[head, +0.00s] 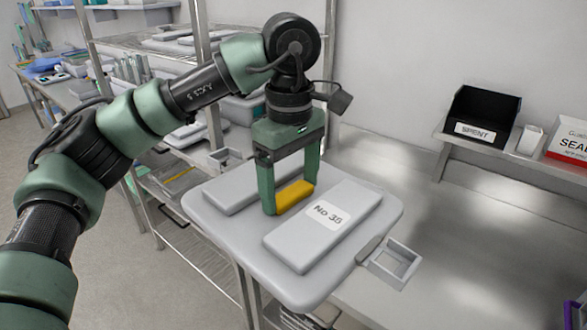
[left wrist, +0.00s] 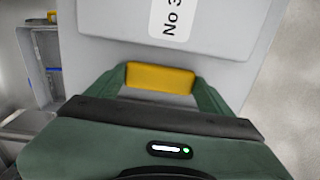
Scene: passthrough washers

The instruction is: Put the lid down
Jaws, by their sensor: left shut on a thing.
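A large pale grey lid (head: 300,280) with two raised panels and a label reading "No 38" is in the middle of the head view. A yellow handle (head: 293,195) sits between its panels. My left gripper (head: 292,200) points down and is shut on this handle, with a finger at each end. In the left wrist view the lid (left wrist: 225,30) fills the upper middle, and the yellow handle (left wrist: 160,77) lies between the fingers. The lid looks roughly level. The head view does not clearly show what is directly under it. My right gripper is not in view.
A metal bench (head: 480,240) to the right is mostly clear. Metal shelving (head: 200,70) with trays stands behind my left arm.

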